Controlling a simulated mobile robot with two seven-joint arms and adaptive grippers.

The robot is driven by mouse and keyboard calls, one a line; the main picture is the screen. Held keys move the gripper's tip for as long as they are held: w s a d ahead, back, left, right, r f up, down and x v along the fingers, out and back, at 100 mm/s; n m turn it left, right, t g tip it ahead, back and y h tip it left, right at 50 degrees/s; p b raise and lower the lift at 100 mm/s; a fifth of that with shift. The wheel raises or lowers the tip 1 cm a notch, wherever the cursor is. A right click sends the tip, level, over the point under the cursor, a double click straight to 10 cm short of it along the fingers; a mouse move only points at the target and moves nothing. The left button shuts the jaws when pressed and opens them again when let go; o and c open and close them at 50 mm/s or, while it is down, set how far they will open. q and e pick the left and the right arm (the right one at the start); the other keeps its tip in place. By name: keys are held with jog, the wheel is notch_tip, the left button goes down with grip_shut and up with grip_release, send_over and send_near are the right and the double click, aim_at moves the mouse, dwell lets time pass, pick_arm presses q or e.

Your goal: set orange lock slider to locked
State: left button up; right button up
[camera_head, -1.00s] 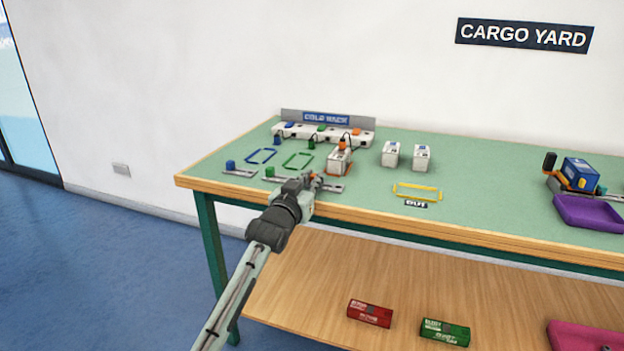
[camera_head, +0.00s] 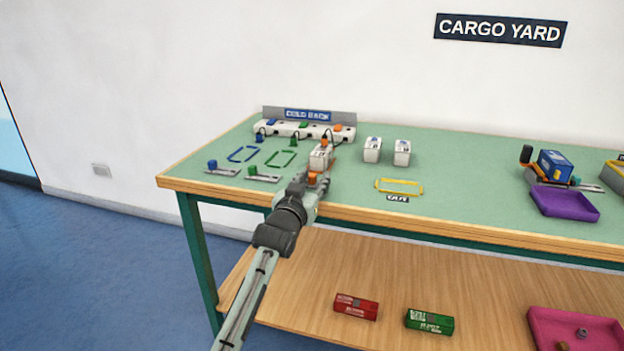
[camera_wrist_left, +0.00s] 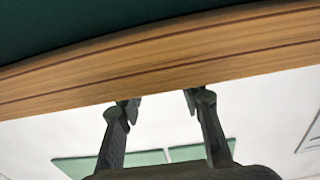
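The orange lock slider (camera_head: 312,177) shows in the head view as a small orange knob near the table's front edge. Its rail is mostly hidden behind my gripper, so I cannot tell its setting. My left gripper (camera_head: 306,184) is right at the knob; contact cannot be told. In the left wrist view the fingers of my left gripper (camera_wrist_left: 160,102) are apart, with the table's wooden edge (camera_wrist_left: 150,70) beyond them and no slider visible. My right gripper is not in view.
Blue (camera_head: 212,164) and green (camera_head: 252,170) sliders lie left of my gripper. A white container (camera_head: 320,157) stands just behind the orange knob. The rack strip (camera_head: 300,129) is at the back.

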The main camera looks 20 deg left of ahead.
pick_arm(q)
jog(key=s, duration=1.2)
jog(key=shift+a, duration=0.25)
jog(key=s+a+f+g+y, duration=0.1)
jog(key=s+a+f+g, duration=0.3)
jog(key=f, duration=0.6)
jog(key=s+d+f+g, duration=0.1)
jog(key=s+f+g, duration=0.2)
jog(key=s+f, duration=0.5)
jog(key=s+a+f+g, duration=0.2)
jog(key=s+f+g, duration=0.2)
jog(key=s+f, duration=0.4)
jog(key=s+a+f+m+g+y+p, duration=0.1)
jog(key=s+a+f+g, duration=0.2)
jog(key=s+f, duration=0.6)
jog(key=s+g, duration=0.1)
jog(key=s, duration=0.3)
jog(key=shift+a, duration=0.15)
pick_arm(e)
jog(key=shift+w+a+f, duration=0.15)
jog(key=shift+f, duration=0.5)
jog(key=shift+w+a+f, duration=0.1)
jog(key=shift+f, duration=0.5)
